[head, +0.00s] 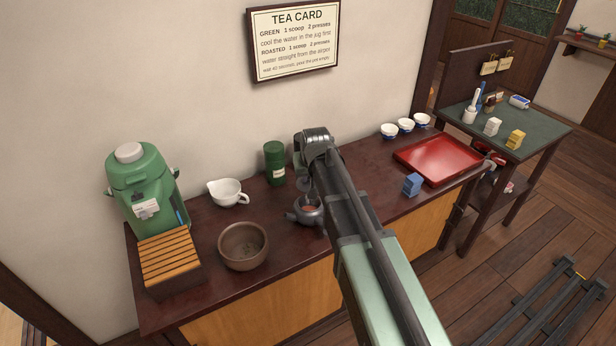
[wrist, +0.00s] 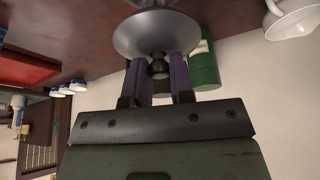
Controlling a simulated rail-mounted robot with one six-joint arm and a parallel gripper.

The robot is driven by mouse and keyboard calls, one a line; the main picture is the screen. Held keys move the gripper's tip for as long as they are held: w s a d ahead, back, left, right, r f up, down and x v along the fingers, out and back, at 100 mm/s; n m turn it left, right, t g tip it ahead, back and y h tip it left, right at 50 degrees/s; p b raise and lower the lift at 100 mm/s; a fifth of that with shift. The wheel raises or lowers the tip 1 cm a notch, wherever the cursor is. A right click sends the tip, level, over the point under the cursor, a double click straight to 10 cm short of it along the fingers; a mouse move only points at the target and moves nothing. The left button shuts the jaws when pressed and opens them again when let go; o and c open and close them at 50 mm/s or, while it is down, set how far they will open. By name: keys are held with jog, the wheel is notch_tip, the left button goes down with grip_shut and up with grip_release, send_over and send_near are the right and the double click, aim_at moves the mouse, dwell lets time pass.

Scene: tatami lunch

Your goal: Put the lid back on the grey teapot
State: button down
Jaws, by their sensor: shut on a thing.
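The grey teapot (head: 296,215) stands on the dark counter, partly hidden behind my arm in the head view. Its top looks open, with a brownish inside showing. In the wrist view my gripper (wrist: 159,72) is shut on the dark knob of the grey lid (wrist: 155,28). The lid's round, wide face is at the top of that view, beyond the fingertips. In the head view my arm hides most of the gripper, and a small grey part, perhaps the lid, shows just above the teapot. I cannot tell the exact gap between lid and teapot.
A green canister (head: 275,162), a white jug (head: 228,191) and a brown bowl (head: 243,246) stand left of the teapot. A green air pot (head: 140,190) is at far left. A blue block (head: 412,184), red tray (head: 428,171) and white cups (head: 405,125) are to the right.

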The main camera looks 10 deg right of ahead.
notch_tip(320, 180, down, 6)
jog(key=b, duration=0.6)
jog(key=shift+f, duration=0.25)
dwell(1.3)
jog(key=c, duration=0.9)
grip_release()
jog(key=shift+o, duration=0.4)
jog(key=o, duration=0.4)
